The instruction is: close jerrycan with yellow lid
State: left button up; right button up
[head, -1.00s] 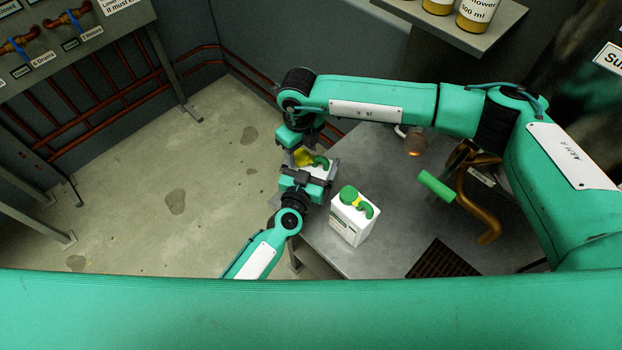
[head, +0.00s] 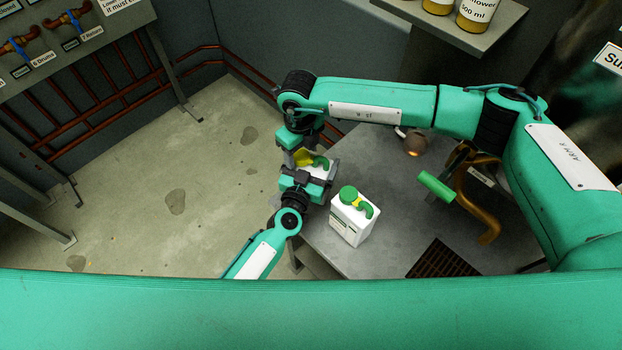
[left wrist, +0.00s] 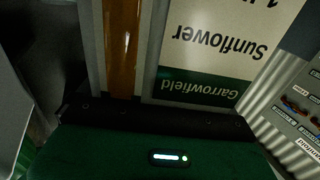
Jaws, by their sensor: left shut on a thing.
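A white jerrycan (head: 316,170) with a green handle stands at the left edge of the grey table. My left gripper (head: 309,181) is shut on it from the near side. The left wrist view shows its label (left wrist: 210,50) upside down, reading "Garrowfield Sunflower", beside an amber strip, very close. The yellow lid (head: 303,155) is at the can's top, beneath my right gripper (head: 299,151), which points down from above. I cannot tell whether the right fingers grip the lid, or whether it is seated; the arm and gripper hide the contact.
A second white jerrycan (head: 350,222) with a green lid stands close by on the right. The table (head: 395,215) also bears a machine with a green-handled lever (head: 437,187), a brown curved pipe (head: 487,215) and a dark grate (head: 441,262). A shelf with bottles (head: 478,14) is above.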

pick_arm(q)
jog(key=shift+f, duration=0.1)
pick_arm(e)
notch_tip(320, 180, up, 12)
dwell(0.6)
pick_arm(q)
jog(key=o, duration=1.5)
jog(key=b+v, duration=0.1)
jog(key=v, duration=1.2)
jog(key=shift+s+a, duration=0.2)
jog(key=shift+s, duration=0.2)
pick_arm(e)
jog(key=shift+f, duration=0.7)
pick_arm(q)
jog(key=shift+s, duration=0.1)
pick_arm(e)
jog(key=shift+f, duration=0.1)
